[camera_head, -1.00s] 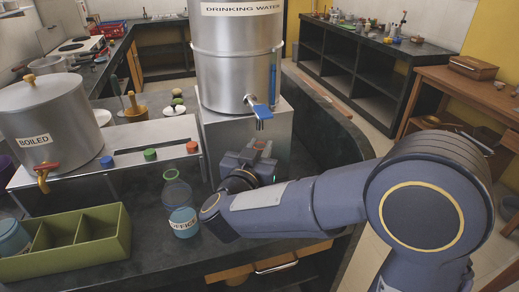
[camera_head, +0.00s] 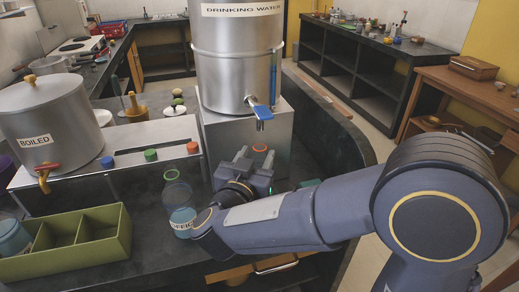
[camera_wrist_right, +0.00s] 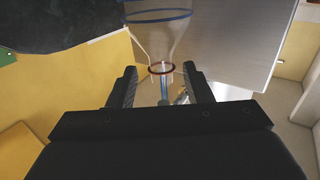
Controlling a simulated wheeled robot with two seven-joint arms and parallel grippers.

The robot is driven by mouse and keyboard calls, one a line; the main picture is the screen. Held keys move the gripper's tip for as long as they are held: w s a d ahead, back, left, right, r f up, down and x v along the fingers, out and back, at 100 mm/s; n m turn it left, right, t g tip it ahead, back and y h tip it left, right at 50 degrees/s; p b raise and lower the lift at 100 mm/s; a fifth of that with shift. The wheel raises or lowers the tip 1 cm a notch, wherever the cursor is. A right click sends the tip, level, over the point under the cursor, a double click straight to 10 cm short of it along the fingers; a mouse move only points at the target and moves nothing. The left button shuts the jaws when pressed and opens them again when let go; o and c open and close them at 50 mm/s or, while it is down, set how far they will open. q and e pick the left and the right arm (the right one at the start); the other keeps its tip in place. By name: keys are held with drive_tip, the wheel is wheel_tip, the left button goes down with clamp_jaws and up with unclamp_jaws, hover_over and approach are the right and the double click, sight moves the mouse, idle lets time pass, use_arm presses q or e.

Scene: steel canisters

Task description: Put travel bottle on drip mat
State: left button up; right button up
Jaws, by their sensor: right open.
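A clear bottle with a red-orange mouth ring (camera_head: 260,147) shows just past my right gripper in the head view, under the tap. Its label is not visible, so I cannot confirm that it is the travel bottle. In the right wrist view this clear bottle (camera_wrist_right: 165,38) has a blue band and a red mouth ring, ahead of and between the finger lines. My right gripper (camera_head: 256,160) is open; its fingers (camera_wrist_right: 160,76) are apart, with no grip on the bottle. A small green flat piece (camera_head: 308,183), possibly the drip mat, is partly hidden behind my right arm. My left gripper is not in view.
A clear bottle labelled OFFICE (camera_head: 181,207) stands close left of my right wrist. The drinking-water tank (camera_head: 237,65) stands on a steel block, its blue-handled tap (camera_head: 261,110) above the gripper. A green divided box (camera_head: 75,245) is at lower left.

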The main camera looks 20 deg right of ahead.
drive_tip(key=v, duration=0.9)
drive_tip(key=w+d+r+n+t+y, duration=0.1)
drive_tip(key=w+d+n+y, duration=0.3)
drive_tip(key=y, duration=0.6)
drive_tip(key=s+d+f+g+y, duration=0.1)
drive_tip(key=s+d+f+g, duration=0.1)
drive_tip(key=s, duration=0.5)
drive_tip(key=s+d+f+g+y, duration=0.1)
drive_tip(key=s+d+f+g, duration=0.2)
drive_tip(key=s+f+g, duration=0.2)
drive_tip(key=s+d+f+g+y, duration=0.1)
drive_tip(key=s+d+f+g, duration=0.2)
drive_tip(key=s, duration=0.6)
wheel_tip(320, 180, down, 2)
drive_tip(key=shift+s+d+f+n+g, duration=0.15)
drive_tip(key=shift+s+n+g, duration=0.15)
wheel_tip(320, 180, up, 12)
drive_tip(key=p, duration=1.2)
